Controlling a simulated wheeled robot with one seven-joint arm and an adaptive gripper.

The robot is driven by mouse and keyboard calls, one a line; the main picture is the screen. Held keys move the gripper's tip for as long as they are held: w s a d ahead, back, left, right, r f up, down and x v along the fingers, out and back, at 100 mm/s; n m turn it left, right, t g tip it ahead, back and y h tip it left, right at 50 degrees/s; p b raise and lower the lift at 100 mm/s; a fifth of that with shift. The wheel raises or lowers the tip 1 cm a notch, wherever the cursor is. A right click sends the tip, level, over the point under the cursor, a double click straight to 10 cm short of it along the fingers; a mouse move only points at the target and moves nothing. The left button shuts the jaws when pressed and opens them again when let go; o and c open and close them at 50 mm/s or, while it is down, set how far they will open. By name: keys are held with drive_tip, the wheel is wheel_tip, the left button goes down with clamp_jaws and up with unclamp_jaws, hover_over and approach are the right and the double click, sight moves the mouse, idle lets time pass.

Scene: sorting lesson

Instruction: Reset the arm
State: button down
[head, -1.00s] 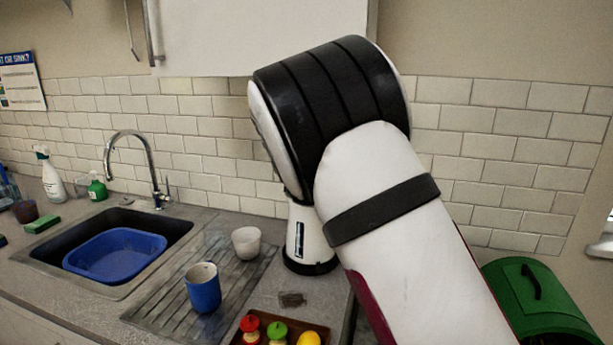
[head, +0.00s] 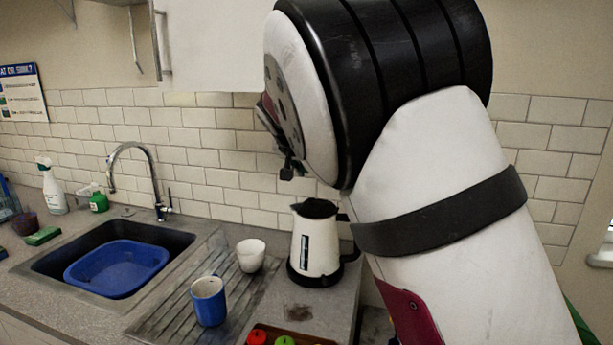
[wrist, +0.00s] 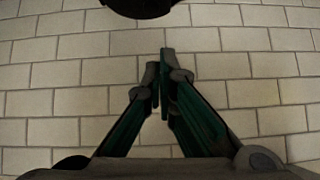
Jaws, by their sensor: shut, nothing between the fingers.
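My gripper (wrist: 160,78) shows in the wrist view with its two dark green fingers together and nothing held between them. It is in front of the white tiled wall (wrist: 75,75). In the head view my white and black arm fills the upper right and middle. Only a small dark part of the gripper end shows past the arm's left side, above and a little left of the kettle (head: 312,248). The rest of the gripper is hidden behind the arm there.
The white kettle stands upright on the counter. A blue mug (head: 208,302) and a white cup (head: 251,255) stand on the drainer. A blue basin (head: 118,268) sits in the sink. A brown tray (head: 262,328) holds toy fruit. A cupboard (head: 215,45) hangs above.

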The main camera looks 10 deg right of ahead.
drive_tip(key=s+d+r+g+y, duration=0.1)
drive_tip(key=s+d, duration=0.2)
drive_tip(key=s, duration=0.5)
drive_tip(key=s+d+r+n+g+y, duration=0.1)
drive_tip(key=s+d, duration=0.3)
drive_tip(key=s, duration=0.3)
drive_tip(key=s+d+g+y, duration=0.1)
drive_tip(key=s+d, duration=0.2)
drive_tip(key=s, duration=0.5)
drive_tip(key=s+f+n, duration=0.2)
drive_tip(key=s+f, duration=0.1)
drive_tip(key=s, duration=0.9)
drive_tip(key=s+f+n, duration=0.1)
drive_tip(key=s+f, duration=0.2)
drive_tip(key=s, duration=0.9)
drive_tip(key=shift+n+g, duration=0.4)
